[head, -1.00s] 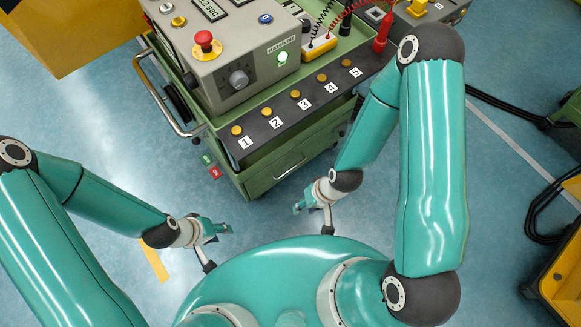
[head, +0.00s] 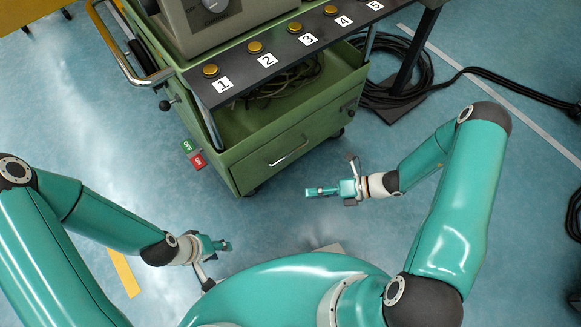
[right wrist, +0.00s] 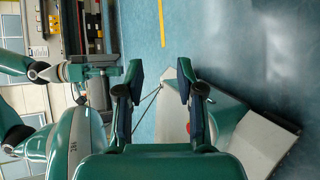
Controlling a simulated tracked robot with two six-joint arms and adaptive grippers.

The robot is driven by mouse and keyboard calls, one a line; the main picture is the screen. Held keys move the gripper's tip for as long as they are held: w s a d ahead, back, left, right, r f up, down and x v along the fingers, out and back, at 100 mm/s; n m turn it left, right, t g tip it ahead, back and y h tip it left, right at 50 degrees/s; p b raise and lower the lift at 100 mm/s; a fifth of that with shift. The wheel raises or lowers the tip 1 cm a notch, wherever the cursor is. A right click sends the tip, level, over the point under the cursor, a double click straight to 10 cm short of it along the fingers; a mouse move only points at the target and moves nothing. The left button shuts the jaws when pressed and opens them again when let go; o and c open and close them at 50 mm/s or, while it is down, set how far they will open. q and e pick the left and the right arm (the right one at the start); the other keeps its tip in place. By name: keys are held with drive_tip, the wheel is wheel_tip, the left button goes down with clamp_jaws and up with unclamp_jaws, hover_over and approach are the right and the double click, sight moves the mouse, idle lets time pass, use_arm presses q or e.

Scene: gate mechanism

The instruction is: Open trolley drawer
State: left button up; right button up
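The green trolley (head: 230,153) stands at the upper middle of the head view. Its drawer (head: 262,172) is low on the front, with a slim metal handle (head: 288,152); the drawer looks shut. My right gripper (head: 322,191) is in front of and to the right of the drawer, apart from the handle, pointing left. In the right wrist view (right wrist: 160,75) its two fingers are spread with nothing between them. The handle is not seen in that view. My left gripper (head: 222,246) is below and left of the drawer, away from the trolley; its finger gap cannot be made out.
A shelf with numbered buttons (head: 254,47) overhangs an open tray holding cables. A side rail (head: 110,50) and ON/OFF tags (head: 193,153) are on the trolley's left. Black cables (head: 400,85) lie on the floor at right. Floor in front of the drawer is clear.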

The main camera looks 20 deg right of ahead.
drive_tip(key=w+d+f+m+t+h+b, duration=0.2)
drive_tip(key=w+d+f+m+t+b, duration=0.25)
drive_tip(key=w+d+m+t, duration=0.35)
use_arm(q)
wheel_tip(320, 180, down, 11)
drive_tip(key=b, duration=0.4)
use_arm(e)
drive_tip(key=m+g, duration=0.1)
approach(290, 153)
drive_tip(key=x, duration=1)
drive_tip(key=shift+f, duration=0.35)
use_arm(q)
drive_tip(key=shift+r, duration=0.1)
use_arm(e)
clamp_jaws()
